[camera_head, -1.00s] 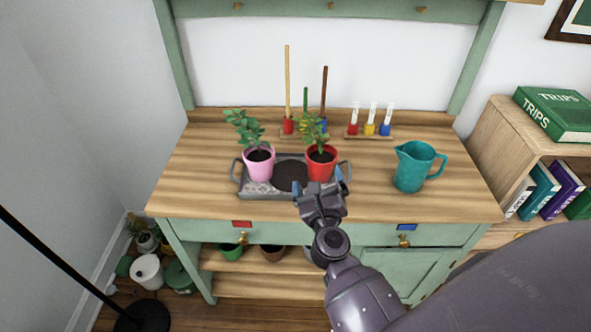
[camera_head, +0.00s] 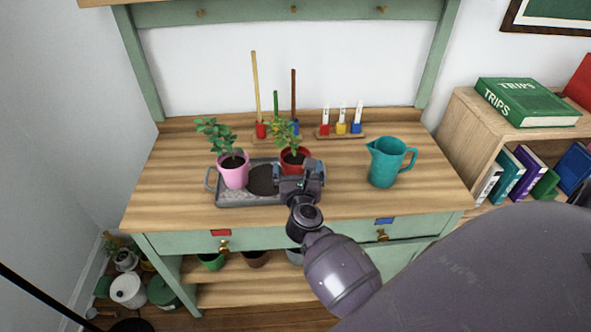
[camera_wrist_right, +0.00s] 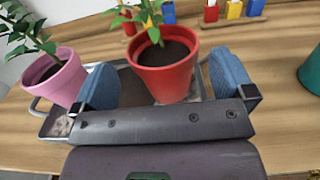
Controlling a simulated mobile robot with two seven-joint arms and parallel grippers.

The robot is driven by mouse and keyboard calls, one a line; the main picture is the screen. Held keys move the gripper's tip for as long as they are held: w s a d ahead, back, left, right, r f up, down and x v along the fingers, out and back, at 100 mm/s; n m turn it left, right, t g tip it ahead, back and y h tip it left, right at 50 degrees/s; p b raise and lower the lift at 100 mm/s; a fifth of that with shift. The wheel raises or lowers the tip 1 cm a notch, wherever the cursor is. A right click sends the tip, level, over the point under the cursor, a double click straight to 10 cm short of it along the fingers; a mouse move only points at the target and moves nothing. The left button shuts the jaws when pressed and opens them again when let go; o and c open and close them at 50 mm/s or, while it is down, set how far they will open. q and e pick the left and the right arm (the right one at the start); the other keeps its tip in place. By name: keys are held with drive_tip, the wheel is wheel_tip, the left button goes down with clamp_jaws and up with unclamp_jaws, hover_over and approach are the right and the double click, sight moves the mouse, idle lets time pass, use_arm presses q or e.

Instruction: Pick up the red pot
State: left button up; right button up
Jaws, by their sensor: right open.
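The red pot (camera_head: 292,152) holds a green plant and dark soil and stands upright at the right end of the grey tray (camera_head: 228,203) on the wooden bench. My right gripper (camera_head: 300,171) is just in front of it and partly covers it in the head view. In the right wrist view the red pot (camera_wrist_right: 163,75) lies ahead, between the two blue fingertips of my open right gripper (camera_wrist_right: 164,82). Gaps show between the fingers and the pot's sides. My left gripper is not in view.
A pink pot (camera_head: 233,174) with a plant stands on the tray's left, beside a dark soil patch (camera_head: 262,180). A teal pitcher (camera_head: 384,165) stands to the right. Small coloured racks (camera_head: 340,134) and upright sticks stand behind. The bench's front right (camera_head: 400,205) is clear.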

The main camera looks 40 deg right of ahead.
sight(296, 156)
drive_tip(key=x, duration=0.4)
drive_tip(key=shift+w+d+f, duration=0.1)
drive_tip(key=shift+w+f, duration=0.05)
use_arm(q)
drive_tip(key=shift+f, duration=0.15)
use_arm(e)
drive_tip(key=c, duration=1.3)
drive_tip(key=shift+o, duration=0.2)
drive_tip(key=shift+r, duration=0.6)
use_arm(q)
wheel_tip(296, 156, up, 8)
drive_tip(key=p, duration=0.8)
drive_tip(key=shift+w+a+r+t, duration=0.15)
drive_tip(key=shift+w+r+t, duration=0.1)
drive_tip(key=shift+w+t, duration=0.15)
use_arm(e)
wheel_tip(296, 156, up, 19)
